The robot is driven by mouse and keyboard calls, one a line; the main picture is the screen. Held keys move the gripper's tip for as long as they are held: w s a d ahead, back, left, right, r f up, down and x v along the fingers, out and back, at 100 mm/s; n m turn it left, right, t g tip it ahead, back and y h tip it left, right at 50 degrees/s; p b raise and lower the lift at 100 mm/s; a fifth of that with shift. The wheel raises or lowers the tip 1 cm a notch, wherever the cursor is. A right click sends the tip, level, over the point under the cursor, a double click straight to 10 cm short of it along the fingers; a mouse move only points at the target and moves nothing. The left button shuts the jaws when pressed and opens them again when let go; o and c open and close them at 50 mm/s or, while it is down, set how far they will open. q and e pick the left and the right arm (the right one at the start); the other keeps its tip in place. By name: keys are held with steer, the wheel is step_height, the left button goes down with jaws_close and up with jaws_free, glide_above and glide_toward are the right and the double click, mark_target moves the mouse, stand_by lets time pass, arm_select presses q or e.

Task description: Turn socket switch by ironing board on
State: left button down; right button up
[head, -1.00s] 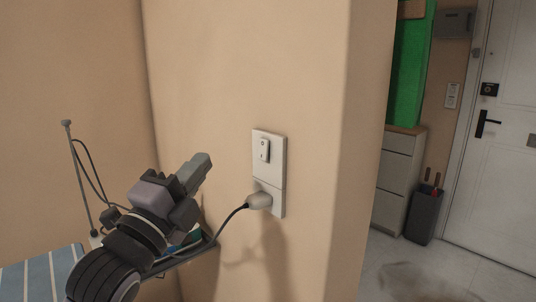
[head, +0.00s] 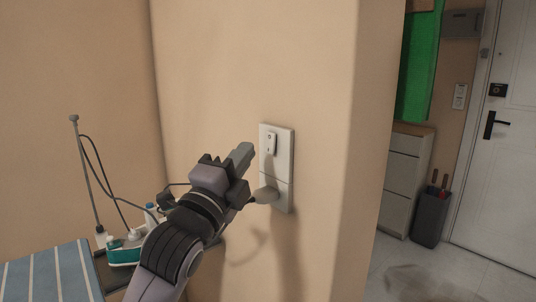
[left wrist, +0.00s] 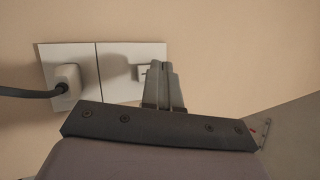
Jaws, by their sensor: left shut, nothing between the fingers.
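The white socket plate (head: 284,170) is on the beige wall pillar, with a small rocker switch (head: 271,143) in its upper half and a plug (head: 265,194) with a dark cord in its lower half. My left gripper (head: 247,150) is shut and empty, its fingertips just left of the switch in the head view. In the left wrist view the fingers (left wrist: 162,68) overlap the plate's right half and partly cover the switch (left wrist: 143,72). I cannot tell whether they touch it. The striped ironing board (head: 45,272) is at the lower left. My right gripper is not in view.
A teal iron (head: 124,254) and bottles stand by the board, near a thin upright rod (head: 86,175) with a cord. Right of the pillar are a white drawer cabinet (head: 404,180), a dark umbrella bin (head: 430,218), open floor and a white door (head: 500,160).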

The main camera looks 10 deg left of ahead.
arm_select(q)
steer(key=shift+w+d, duration=0.45)
steer(key=shift+w, duration=0.1)
steer(key=shift+w, duration=0.1)
stand_by(1.7)
steer(key=shift+w+d+f, duration=0.1)
steer(key=shift+w+d, duration=0.1)
steer(key=shift+d, duration=0.05)
steer(key=shift+w+d, duration=0.2)
steer(key=shift+w, duration=0.05)
stand_by(0.6)
steer(key=shift+s+a+p, duration=0.1)
steer(key=shift+p, duration=0.2)
steer(key=shift+s+a+p, duration=0.35)
steer(key=shift+s+a, duration=0.05)
steer(key=shift+s, duration=0.1)
